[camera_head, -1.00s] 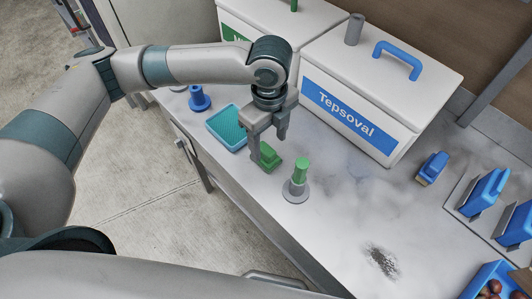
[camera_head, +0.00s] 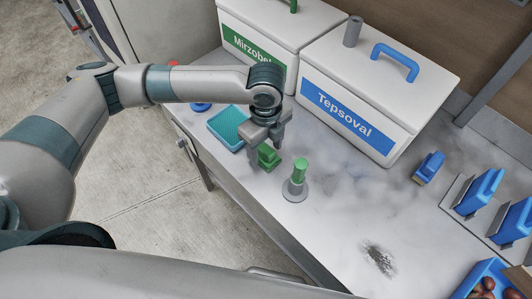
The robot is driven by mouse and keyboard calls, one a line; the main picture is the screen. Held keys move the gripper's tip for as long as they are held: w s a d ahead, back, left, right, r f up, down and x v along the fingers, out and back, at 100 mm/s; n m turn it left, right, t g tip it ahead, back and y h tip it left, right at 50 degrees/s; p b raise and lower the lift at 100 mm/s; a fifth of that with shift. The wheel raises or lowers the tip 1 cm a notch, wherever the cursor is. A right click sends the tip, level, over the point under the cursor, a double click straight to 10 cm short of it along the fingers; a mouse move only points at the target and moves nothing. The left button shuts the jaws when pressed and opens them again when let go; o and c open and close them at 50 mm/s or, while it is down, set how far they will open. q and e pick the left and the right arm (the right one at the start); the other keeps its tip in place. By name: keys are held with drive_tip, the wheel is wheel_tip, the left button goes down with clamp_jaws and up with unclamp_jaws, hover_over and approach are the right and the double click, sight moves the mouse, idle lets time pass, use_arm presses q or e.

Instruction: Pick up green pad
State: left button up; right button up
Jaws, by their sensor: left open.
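The green pad (camera_head: 268,158) sits on the marble counter near its front edge, between the teal tray and a green-handled tool. My left gripper (camera_head: 265,153) is open right at the pad, with its fingers down around the pad's upper part. The fingers hide part of the pad, and I cannot tell whether they touch it. My right gripper is not in view.
A grey-based tool with a green handle (camera_head: 299,171) stands close to the right of the pad. A teal tray (camera_head: 227,128) lies to the left. The Mirzobel box (camera_head: 252,44) and Tepsoval box (camera_head: 347,108) stand behind. Blue-handled brushes (camera_head: 429,167) are at right.

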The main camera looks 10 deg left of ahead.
sight(266, 149)
use_arm(q)
drive_tip(key=c, duration=1.2)
drive_tip(key=shift+o, duration=0.2)
drive_tip(key=shift+r, duration=0.1)
wheel_tip(266, 149, up, 10)
drive_tip(key=shift+f+b, duration=0.1)
drive_tip(key=shift+b, duration=1)
drive_tip(key=shift+o, duration=0.5)
